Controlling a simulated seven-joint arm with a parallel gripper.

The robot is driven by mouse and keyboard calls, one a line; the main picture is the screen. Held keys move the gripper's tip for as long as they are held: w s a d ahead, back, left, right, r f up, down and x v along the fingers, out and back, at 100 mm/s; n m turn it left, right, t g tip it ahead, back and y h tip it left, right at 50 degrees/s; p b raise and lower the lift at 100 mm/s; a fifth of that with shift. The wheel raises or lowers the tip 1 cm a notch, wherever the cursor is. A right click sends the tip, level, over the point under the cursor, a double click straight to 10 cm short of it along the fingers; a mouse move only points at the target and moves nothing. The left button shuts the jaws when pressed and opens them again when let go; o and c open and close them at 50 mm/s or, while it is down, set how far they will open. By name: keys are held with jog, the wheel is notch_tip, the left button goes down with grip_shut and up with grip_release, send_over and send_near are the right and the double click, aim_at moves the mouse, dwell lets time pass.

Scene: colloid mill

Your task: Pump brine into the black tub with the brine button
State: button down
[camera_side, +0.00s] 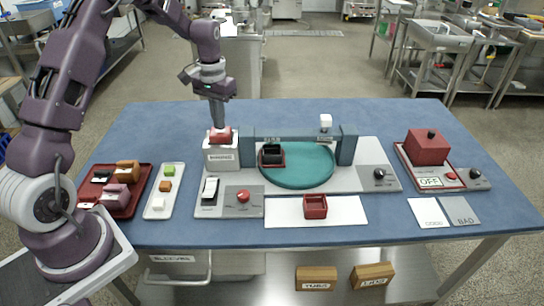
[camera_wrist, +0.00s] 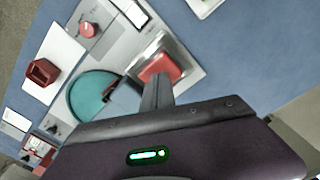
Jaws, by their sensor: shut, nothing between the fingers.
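The brine button is a red cap (camera_side: 220,137) on a white box (camera_side: 221,156) with a small label, at the back left of the machine. The red cap also shows in the wrist view (camera_wrist: 162,68). My gripper (camera_side: 217,124) is shut and empty, pointing down at the cap; it also shows in the wrist view (camera_wrist: 158,76). I cannot tell whether the fingertips touch the cap. The black tub (camera_side: 271,152) sits on a red base at the left side of the green turntable (camera_side: 300,176), right of the button box. Its contents are not visible.
A grey gate frame (camera_side: 347,145) stands behind the turntable. In front are a rocker switch (camera_side: 209,188), a red knob (camera_side: 243,196) and a red tub (camera_side: 315,206) on a white mat. Trays of blocks (camera_side: 117,213) stand left. A red box (camera_side: 428,147) stands right.

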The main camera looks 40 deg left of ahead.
jog(key=shift+f, duration=1.45)
dwell(0.3)
jog(key=shift+r, duration=3.75)
jog(key=shift+r, duration=0.15)
jog(key=shift+f, duration=2.1)
